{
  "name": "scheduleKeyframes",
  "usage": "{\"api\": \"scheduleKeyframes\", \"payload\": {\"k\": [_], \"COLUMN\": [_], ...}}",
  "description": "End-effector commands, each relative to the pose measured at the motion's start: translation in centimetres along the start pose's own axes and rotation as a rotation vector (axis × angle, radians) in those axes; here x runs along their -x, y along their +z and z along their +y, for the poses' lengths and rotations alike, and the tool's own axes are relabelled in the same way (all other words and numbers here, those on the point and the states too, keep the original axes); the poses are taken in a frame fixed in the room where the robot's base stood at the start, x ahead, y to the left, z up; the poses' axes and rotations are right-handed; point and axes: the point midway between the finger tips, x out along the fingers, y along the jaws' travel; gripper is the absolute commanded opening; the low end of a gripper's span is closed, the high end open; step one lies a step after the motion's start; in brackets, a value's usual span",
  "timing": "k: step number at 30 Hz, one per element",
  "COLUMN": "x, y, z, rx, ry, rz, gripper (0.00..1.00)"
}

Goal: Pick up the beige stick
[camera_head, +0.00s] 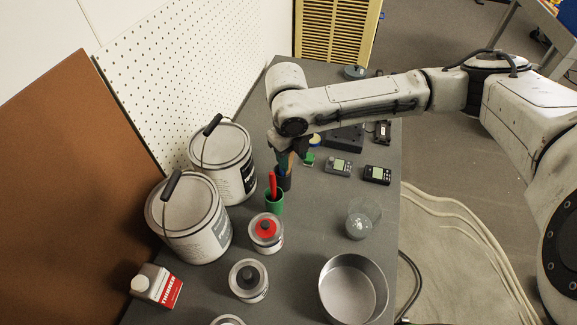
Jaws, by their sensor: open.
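My gripper (287,158) points down over the workbench, just above a small dark cup (284,183). Its jaws are open. A thin tan strip (291,160) shows between or beside the fingers and seems to stand in the dark cup; it may be the beige stick. It is too small and too covered by the gripper to be sure, and I cannot tell whether the fingers touch it.
A green cup (274,204) with a red-handled item stands close in front. Two large paint cans (190,222) stand at left. Small jars (266,233), a metal bowl (352,290), a clear cup (360,222) and handheld meters (338,167) share the grey bench.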

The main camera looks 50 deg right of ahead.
Motion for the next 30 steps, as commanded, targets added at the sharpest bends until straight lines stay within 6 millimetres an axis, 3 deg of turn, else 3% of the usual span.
{"api": "scheduleKeyframes", "payload": {"k": [5,20,30], "x": [0.00,0.05,0.09], "y": [0.02,0.02,0.03], "z": [0.02,0.02,0.02], "rx": [0.000,0.000,0.000], "ry": [0.000,0.000,0.000], "rz": [-0.001,-0.001,-0.001], "gripper": [0.49,0.01,0.00]}}
